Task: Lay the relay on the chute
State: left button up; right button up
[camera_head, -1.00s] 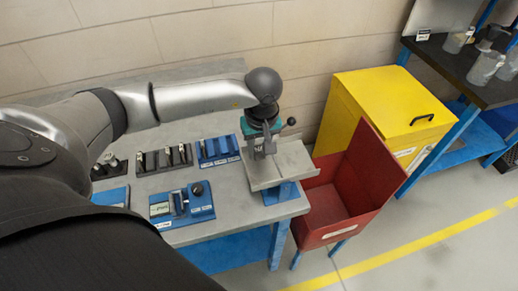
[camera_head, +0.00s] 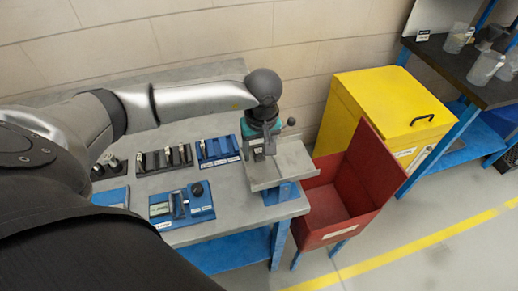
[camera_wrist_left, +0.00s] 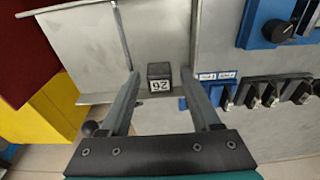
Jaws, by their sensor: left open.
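My left gripper (camera_head: 259,153) is open, low over the left part of the chute (camera_head: 292,160) in the head view. Gaps show between the relay and both fingers in the wrist view. The relay's underside is hidden. My right gripper is out of view.
A red bin (camera_head: 325,207) stands right of the chute, with a yellow box (camera_head: 385,105) behind it. Blue fixtures (camera_head: 217,150) and a black rack (camera_head: 165,160) occupy the grey bench left of the chute. A dark table (camera_head: 460,65) stands at the far right.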

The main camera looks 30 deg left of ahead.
pick_arm(q)
notch_tip(320, 180, up, 12)
jog(key=s+d, duration=0.1)
jog(key=shift+d, duration=0.2)
